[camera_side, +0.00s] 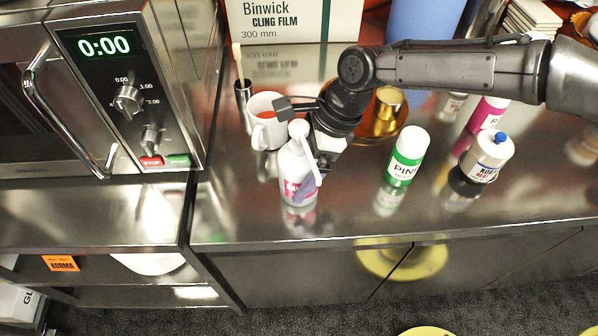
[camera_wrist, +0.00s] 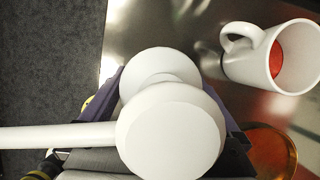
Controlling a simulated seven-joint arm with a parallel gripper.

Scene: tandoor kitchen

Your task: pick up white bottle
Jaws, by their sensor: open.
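The white bottle (camera_side: 297,172) stands upright on the steel counter, with a pink mark low on its side. Its white pump top and long spout fill the middle of the wrist view (camera_wrist: 170,130), seen from above. My gripper (camera_side: 312,175) is at the bottle in the side view, its fingers pointing down beside the bottle's upper body. In the wrist view the purple fingers show on both sides of the bottle. My gripper is open around the bottle. Whether a finger touches it cannot be told.
A white mug (camera_side: 264,122) with something red inside stands close behind the bottle. A copper pot (camera_side: 384,115) is behind my gripper. A green-and-white bottle (camera_side: 405,157) and a blue-capped white tub (camera_side: 487,157) stand to the right. A microwave (camera_side: 120,95) is at left. The counter's front strip is clear.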

